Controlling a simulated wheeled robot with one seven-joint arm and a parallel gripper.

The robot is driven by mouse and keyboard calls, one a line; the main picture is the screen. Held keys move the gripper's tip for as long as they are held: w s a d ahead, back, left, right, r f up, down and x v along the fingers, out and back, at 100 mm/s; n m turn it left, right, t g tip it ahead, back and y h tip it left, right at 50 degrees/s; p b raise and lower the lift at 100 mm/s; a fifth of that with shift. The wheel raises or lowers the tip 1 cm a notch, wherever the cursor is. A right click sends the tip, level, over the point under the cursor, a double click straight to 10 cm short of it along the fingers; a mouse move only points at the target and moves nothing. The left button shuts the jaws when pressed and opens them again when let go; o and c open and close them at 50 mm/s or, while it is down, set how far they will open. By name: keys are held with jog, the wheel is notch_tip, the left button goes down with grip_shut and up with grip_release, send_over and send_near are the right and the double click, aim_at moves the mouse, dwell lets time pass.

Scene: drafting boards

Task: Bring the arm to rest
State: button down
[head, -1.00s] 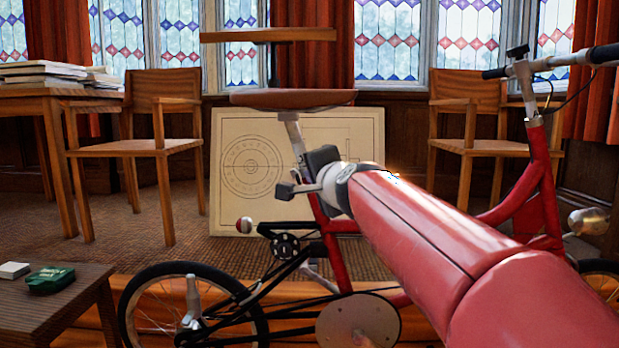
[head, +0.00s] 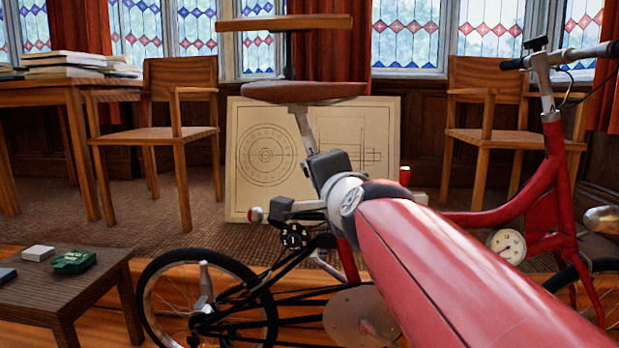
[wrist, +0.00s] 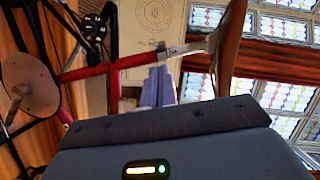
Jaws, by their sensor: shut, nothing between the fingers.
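My red arm (head: 450,255) reaches in from the lower right of the head view, to a pale wrist joint and a dark hand (head: 328,165) in front of a red bicycle's seat post. The fingers are hard to make out there. In the wrist view, my gripper (wrist: 158,72) shows its pale fingers together above the dark hand body. Nothing is seen between them. The fingers point toward the drawing board, close to the seat post in the picture; the true gap cannot be told.
The red bicycle (head: 552,190) with its brown saddle (head: 303,91) fills the near middle. A drafting board (head: 240,195) leans behind it. A low table (head: 95,286) at left holds a green case (head: 73,261) and a white block (head: 38,253). Wooden chairs (head: 160,138) (head: 480,137) stand behind.

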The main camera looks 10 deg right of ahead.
jog(key=s+d+f+n+g+h+p, duration=0.1)
jog(key=s+d+f+n+g+p, duration=0.1)
jog(key=s+f+n+g, duration=0.4)
jog(key=s+d+f+n+g+p, duration=0.1)
jog(key=s+d+f+n+p, duration=0.1)
jog(key=s+f, duration=0.7)
jog(key=s+d+f+n+g+h+p, duration=0.1)
jog(key=s+d+f+n+g+p, duration=0.15)
jog(key=s+f+n+g, duration=0.35)
jog(key=w+d+r+m+t+y, duration=0.2)
jog(key=w+r+m+t+y, duration=0.25)
jog(key=w+r, duration=0.7)
jog(key=w+d+r+m+t+y, duration=0.2)
jog(key=w+r+m+t+y, duration=0.25)
jog(key=w+r, duration=0.7)
jog(key=w+a+f+h, duration=0.1)
jog(key=w+a+f, duration=0.1)
jog(key=w+a, duration=0.5)
jog(key=shift+w+a+m+p, duration=0.35)
jog(key=shift+a+m, duration=0.05)
jog(key=shift+a, duration=0.45)
